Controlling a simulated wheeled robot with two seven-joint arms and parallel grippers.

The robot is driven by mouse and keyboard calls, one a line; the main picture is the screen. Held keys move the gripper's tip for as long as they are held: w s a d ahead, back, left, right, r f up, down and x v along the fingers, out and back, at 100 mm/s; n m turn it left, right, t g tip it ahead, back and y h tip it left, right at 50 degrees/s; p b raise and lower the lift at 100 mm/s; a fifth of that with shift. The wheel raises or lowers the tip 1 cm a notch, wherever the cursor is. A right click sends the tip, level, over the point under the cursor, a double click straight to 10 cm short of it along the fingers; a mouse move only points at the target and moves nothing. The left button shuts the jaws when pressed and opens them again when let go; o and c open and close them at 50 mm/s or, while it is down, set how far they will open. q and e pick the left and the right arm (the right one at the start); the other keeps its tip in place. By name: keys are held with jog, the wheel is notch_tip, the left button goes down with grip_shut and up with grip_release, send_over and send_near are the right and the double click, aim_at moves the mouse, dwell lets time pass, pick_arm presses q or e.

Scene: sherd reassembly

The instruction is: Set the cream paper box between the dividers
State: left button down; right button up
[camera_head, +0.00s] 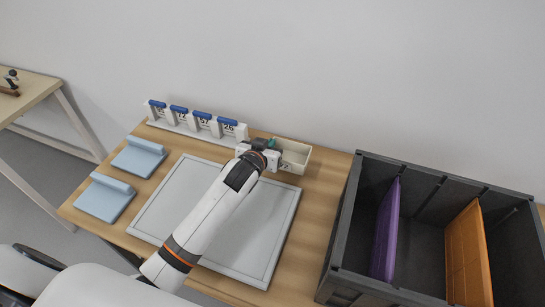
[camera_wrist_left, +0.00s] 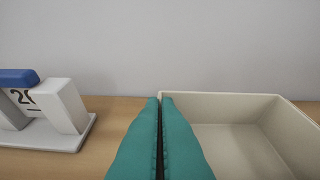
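The cream paper box (camera_head: 296,156) is an open, shallow box at the back of the wooden table, right of the numbered stand. In the left wrist view the box (camera_wrist_left: 235,140) fills the lower right. My left gripper (camera_head: 271,150) is at the box's left side. Its teal fingers (camera_wrist_left: 160,100) are close together at the left wall, which seems pinched between them. I cannot tell whether the box touches the table. The dividers, one purple (camera_head: 386,232) and one orange (camera_head: 468,255), stand in a dark grey crate (camera_head: 349,215) at the right. My right gripper is out of view.
A white stand with several blue-topped numbered clips (camera_head: 203,122) is left of the box; it also shows in the left wrist view (camera_wrist_left: 60,105). A grey board (camera_head: 163,208) lies under my arm. Two light blue blocks (camera_head: 138,157) (camera_head: 105,197) sit at the left.

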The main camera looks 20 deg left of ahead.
pick_arm(q)
jog(key=shift+f, duration=2)
jog(key=shift+f, duration=0.1)
jog(key=c, duration=1.7)
grip_release()
